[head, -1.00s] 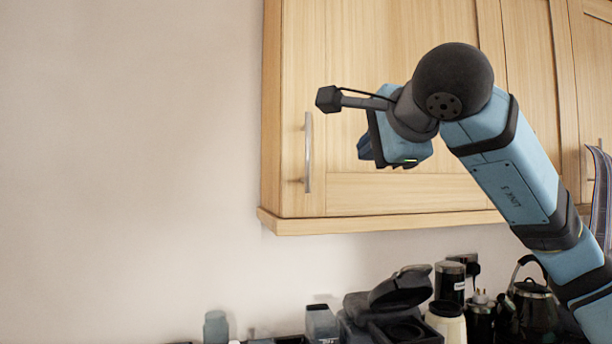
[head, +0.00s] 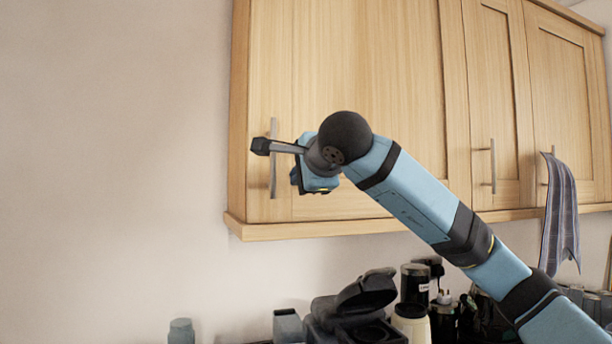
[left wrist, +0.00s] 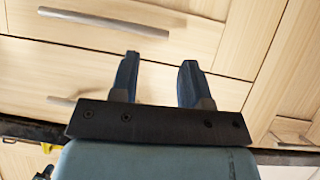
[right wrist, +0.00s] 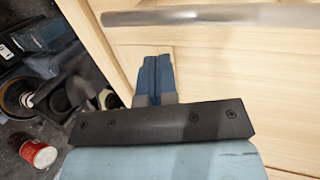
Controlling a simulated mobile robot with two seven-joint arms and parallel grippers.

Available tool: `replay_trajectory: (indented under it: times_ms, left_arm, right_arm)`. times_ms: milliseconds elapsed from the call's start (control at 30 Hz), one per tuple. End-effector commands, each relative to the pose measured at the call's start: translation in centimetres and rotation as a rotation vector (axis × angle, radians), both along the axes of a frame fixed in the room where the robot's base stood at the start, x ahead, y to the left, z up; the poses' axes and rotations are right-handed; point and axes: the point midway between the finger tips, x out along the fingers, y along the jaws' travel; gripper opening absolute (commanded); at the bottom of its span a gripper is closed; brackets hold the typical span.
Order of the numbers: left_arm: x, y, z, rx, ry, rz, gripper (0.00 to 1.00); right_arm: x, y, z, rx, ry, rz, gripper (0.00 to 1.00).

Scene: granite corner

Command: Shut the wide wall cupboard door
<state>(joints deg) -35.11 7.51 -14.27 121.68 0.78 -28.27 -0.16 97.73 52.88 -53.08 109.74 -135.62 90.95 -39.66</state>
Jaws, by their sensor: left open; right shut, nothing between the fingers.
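The wide wall cupboard door (head: 370,90) is pale wood with a vertical metal bar handle (head: 273,158) near its left edge. It looks flush or nearly flush with the cupboard front; a small gap cannot be ruled out. My right gripper (head: 297,182) is in front of the door's lower left part, just right of the handle. In the right wrist view its fingers (right wrist: 157,75) are shut and empty, with the handle bar (right wrist: 220,16) beyond them. Contact with the door cannot be told. My left gripper (left wrist: 157,78) is open and empty, facing wooden drawer fronts.
A narrower cupboard door (head: 495,110) and another door stand to the right. A checked cloth (head: 560,215) hangs there. Below are a black coffee machine (head: 355,310), a cream jar (head: 411,322) and dark canisters (head: 415,283). The wall on the left (head: 110,150) is bare.

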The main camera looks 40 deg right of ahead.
Motion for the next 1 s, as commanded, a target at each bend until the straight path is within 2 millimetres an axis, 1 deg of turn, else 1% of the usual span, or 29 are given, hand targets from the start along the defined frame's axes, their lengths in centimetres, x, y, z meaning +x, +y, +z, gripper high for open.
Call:
replay_trajectory:
  times_ms: [233,300,367,500,600,733,1000]
  left_arm:
    - [0.0,0.0,0.0,0.001,0.0,0.001,0.43]
    - [0.0,0.0,0.1,0.001,0.0,0.001,0.43]
    - [0.0,0.0,0.3,0.0,0.0,0.001,0.43]
    - [0.0,0.0,0.7,-0.003,0.003,0.003,0.43]
    - [0.1,0.1,0.6,-0.004,0.006,0.004,0.43]
    - [-0.1,0.1,0.2,-0.003,0.013,0.005,0.43]
    - [0.0,0.1,0.4,-0.003,0.011,0.005,0.43]
  right_arm:
    - [0.0,0.0,0.0,0.0,0.0,0.0,0.0]
    - [0.3,0.0,0.0,0.0,0.001,0.0,0.0]
    - [0.9,-0.1,0.1,0.0,0.002,0.0,0.0]
    - [3.1,-0.5,0.1,0.002,0.003,-0.001,0.0]
    - [4.0,-0.7,0.1,0.001,0.0,0.0,0.0]
    - [4.1,-0.8,0.2,0.001,-0.004,-0.003,0.0]
    - [3.9,-1.0,0.5,0.001,-0.009,-0.003,0.0]
